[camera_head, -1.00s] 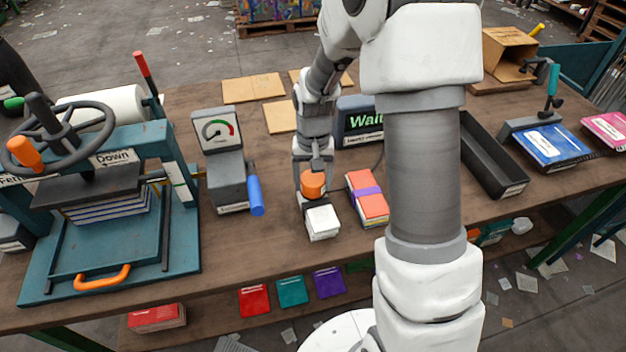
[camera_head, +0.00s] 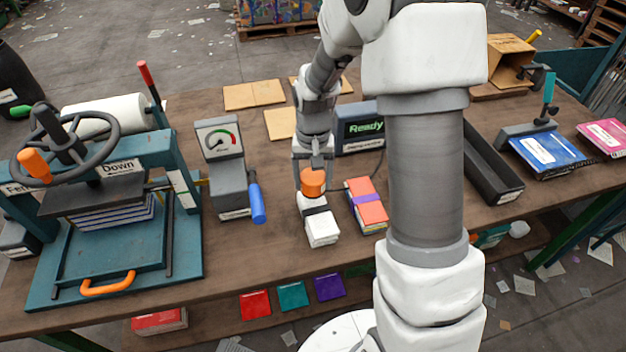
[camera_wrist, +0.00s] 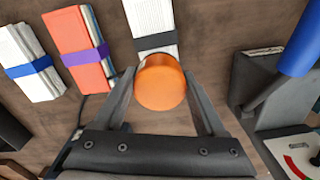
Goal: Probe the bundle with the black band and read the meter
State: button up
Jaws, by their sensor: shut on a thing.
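The white bundle with the black band (camera_head: 322,229) lies on the bench in front of my gripper (camera_head: 313,172). It also shows at the top of the wrist view (camera_wrist: 150,17). My gripper is shut on an orange round-topped piece (camera_head: 313,183), seen between both fingers in the wrist view (camera_wrist: 160,86). This piece stands at the near-gripper end of the bundle; its lower end is hidden, so contact is unclear. A dark display box (camera_head: 364,129) behind reads "Ready" in green, with a cable from it. A dial gauge (camera_head: 219,137) stands on the left.
A red-orange bundle with a purple band (camera_head: 367,205) lies just right. A white bundle with a blue band (camera_wrist: 30,65) shows in the wrist view. A blue-handled lever (camera_head: 256,203) and a teal press (camera_head: 115,255) stand left. A black tray (camera_head: 490,165) lies right.

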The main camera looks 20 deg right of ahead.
jog(key=shift+r+p, duration=1.5)
jog(key=shift+r, duration=0.9)
jog(key=shift+f, duration=0.1)
